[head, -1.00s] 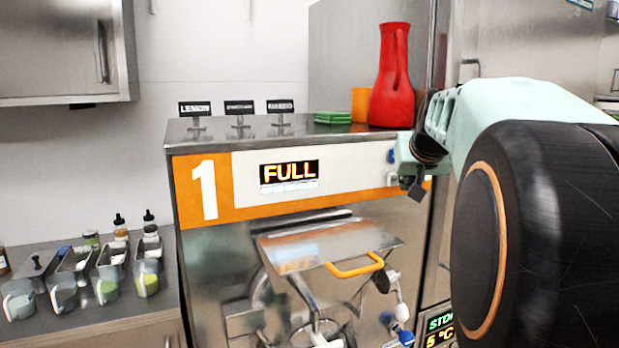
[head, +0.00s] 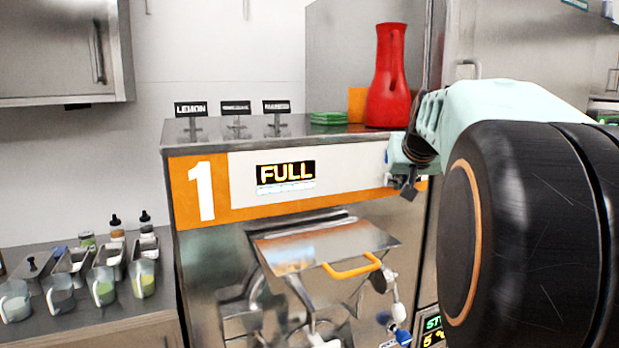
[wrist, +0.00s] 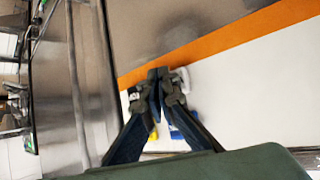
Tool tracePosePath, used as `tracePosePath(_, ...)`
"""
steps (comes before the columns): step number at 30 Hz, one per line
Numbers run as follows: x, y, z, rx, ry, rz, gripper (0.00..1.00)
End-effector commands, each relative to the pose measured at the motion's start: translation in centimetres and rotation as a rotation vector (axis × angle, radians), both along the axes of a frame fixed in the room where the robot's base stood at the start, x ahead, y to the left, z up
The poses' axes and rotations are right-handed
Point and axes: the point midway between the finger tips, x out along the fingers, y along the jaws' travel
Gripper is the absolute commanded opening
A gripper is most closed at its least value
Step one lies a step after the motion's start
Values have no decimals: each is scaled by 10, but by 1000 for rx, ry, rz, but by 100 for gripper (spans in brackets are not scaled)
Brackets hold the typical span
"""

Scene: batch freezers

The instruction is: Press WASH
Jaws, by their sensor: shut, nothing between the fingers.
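The batch freezer marked 1 has a white and orange front panel (head: 345,174) with a lit FULL display (head: 285,172). My gripper (head: 409,194) is shut and empty at the panel's right end, partly hidden behind my own arm. In the wrist view, my gripper's fingertips (wrist: 160,74) meet over the panel's white part (wrist: 250,90), close to the orange stripe. Small blue (wrist: 176,131), yellow (wrist: 153,134) and white (wrist: 181,78) parts show around the fingers. I cannot read a WASH label, and I cannot tell whether the fingertips touch the panel.
A hinged chute lid with an orange handle (head: 352,268) juts out below the panel. A red jug (head: 388,85), green trays (head: 329,118) and several flavour signs (head: 237,108) stand on top. A counter with containers (head: 103,284) is at left.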

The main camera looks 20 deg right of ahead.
Motion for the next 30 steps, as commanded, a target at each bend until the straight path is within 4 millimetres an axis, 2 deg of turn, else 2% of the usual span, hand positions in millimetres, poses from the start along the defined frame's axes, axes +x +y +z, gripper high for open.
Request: tracePosePath(30, 8, 0, 1, -1, -1, 1, 0)
